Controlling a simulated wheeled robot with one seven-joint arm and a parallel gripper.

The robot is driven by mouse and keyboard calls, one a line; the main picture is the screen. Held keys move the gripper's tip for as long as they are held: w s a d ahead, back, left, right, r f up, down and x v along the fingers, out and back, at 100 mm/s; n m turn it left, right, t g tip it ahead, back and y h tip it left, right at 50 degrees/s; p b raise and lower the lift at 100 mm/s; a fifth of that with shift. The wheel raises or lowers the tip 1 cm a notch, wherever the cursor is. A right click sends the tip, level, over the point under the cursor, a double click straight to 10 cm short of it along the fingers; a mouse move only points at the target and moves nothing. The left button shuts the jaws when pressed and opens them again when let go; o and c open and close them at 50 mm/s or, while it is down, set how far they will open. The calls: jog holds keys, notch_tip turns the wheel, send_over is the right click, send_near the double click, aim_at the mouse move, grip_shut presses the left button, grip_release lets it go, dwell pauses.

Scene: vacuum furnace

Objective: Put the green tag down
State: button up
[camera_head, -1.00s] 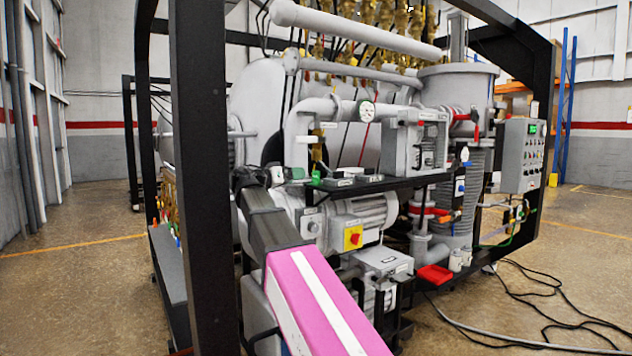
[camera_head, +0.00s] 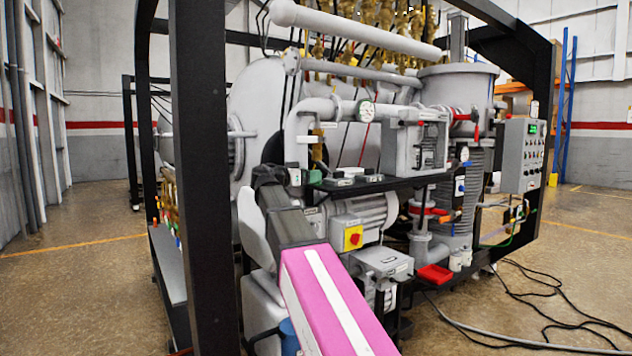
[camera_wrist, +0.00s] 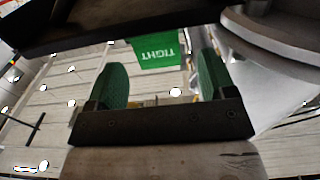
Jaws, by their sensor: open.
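The green tag (camera_wrist: 157,52) shows in the wrist view, with white "TIGHT" lettering upside down. It is beyond and between the two green finger pads of my gripper (camera_wrist: 162,75). The fingers are spread, with a visible gap between each pad and the tag. The tag's upper edge meets a dark bar in the picture; I cannot tell whether it rests on it or hangs from it. In the head view a small green thing (camera_head: 315,177) sits at the left end of the black shelf (camera_head: 400,183); I cannot tell whether it is the tag. My fingers are not clear there.
Small grey-white blocks (camera_head: 350,171) lie on the shelf. A pale vertical pipe (camera_head: 297,140) rises beside its left end. A black frame post (camera_head: 205,180) stands left of my arm. A motor with a yellow and red switch (camera_head: 353,238) is below the shelf. A red tray (camera_head: 435,273) sits lower right.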

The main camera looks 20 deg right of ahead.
jog(key=x, duration=0.4)
jog(key=shift+d+r, duration=0.15)
jog(key=shift+d, duration=0.15)
jog(key=shift+c, duration=0.3)
jog(key=c, duration=1)
jog(key=shift+r, duration=0.1)
